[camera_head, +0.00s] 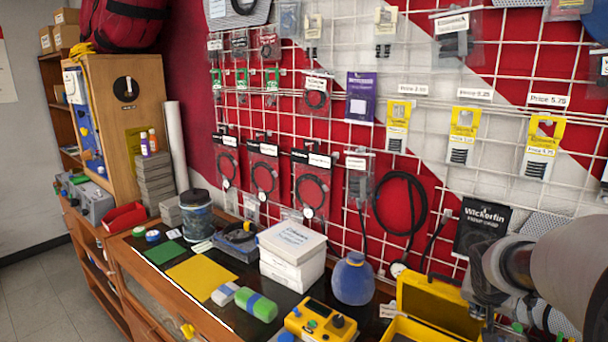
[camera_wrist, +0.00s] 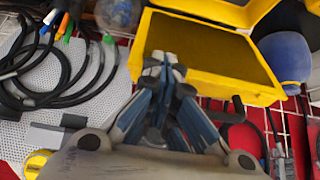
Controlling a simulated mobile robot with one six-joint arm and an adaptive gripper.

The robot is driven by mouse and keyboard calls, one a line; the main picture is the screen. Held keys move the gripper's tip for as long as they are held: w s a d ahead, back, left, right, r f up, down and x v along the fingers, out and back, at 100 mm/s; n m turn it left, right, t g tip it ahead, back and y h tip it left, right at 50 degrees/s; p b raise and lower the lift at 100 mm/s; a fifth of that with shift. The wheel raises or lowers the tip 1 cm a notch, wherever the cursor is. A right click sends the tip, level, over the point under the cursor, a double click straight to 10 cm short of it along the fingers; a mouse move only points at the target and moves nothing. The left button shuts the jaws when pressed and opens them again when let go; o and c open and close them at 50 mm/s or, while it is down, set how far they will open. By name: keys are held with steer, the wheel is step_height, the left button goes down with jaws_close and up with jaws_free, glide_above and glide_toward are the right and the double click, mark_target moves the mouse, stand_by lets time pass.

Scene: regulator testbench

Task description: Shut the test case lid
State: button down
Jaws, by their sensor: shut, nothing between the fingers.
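The yellow test case stands at the bottom right of the head view, with its lid (camera_head: 437,304) raised open at the back and its base (camera_head: 415,331) cut off by the picture's lower edge. In the wrist view the lid (camera_wrist: 215,48) shows a dark inner face with a yellow rim, and part of the base (camera_wrist: 215,9) is at the top edge. My gripper (camera_wrist: 163,58) is shut and empty, its tips overlapping the lid's edge in the picture; I cannot tell if they touch. In the head view my arm is right of the case, fingertips unclear.
A blue round bottle (camera_head: 352,280) stands left of the case, and a yellow meter (camera_head: 320,322) lies in front. White boxes (camera_head: 292,255) are further left. A wire grid wall with hanging packets rises behind. Coiled black cables (camera_wrist: 60,75) lie beside the gripper in the wrist view.

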steer(key=s+a+f+b, duration=0.4)
steer(key=s+f, duration=0.1)
steer(key=s, duration=0.1)
steer(key=shift+a+f+g, duration=0.15)
steer(key=shift+a+g, duration=0.05)
steer(key=shift+g, duration=0.1)
stand_by(1.0)
stand_by(0.4)
step_height(320, 180, up, 6)
steer(key=s+a+p, duration=0.1)
steer(key=p, duration=0.3)
steer(key=shift+s+a, duration=0.25)
steer(key=shift+s, duration=0.1)
stand_by(0.3)
stand_by(0.5)
